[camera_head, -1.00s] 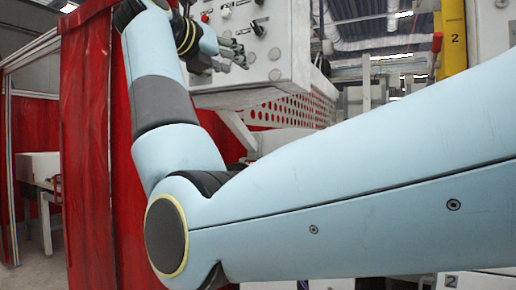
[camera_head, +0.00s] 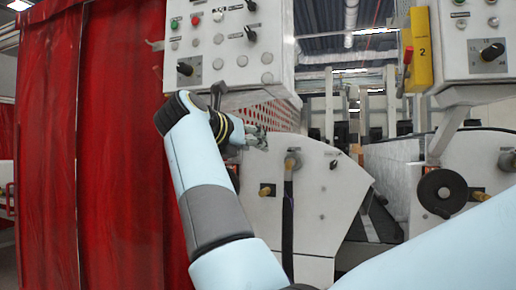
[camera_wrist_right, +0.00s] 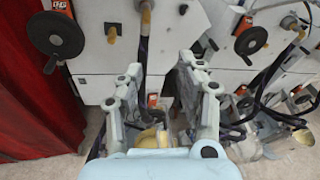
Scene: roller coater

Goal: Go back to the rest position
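My right arm comes in from the lower right in the head view, with its forearm rising to the wrist. My right gripper (camera_head: 254,138) is below the left control panel (camera_head: 232,50), in front of the white machine body. In the right wrist view the two fingers of my right gripper (camera_wrist_right: 160,78) stand apart, with no held object visible between them. My left gripper is in neither current view.
A red curtain (camera_head: 120,150) hangs at the left. The white machine side plate (camera_head: 325,195) with a hose lies behind my right wrist. Another control panel (camera_head: 478,45), a yellow post (camera_head: 421,50) and a black handwheel (camera_head: 442,193) are at the right.

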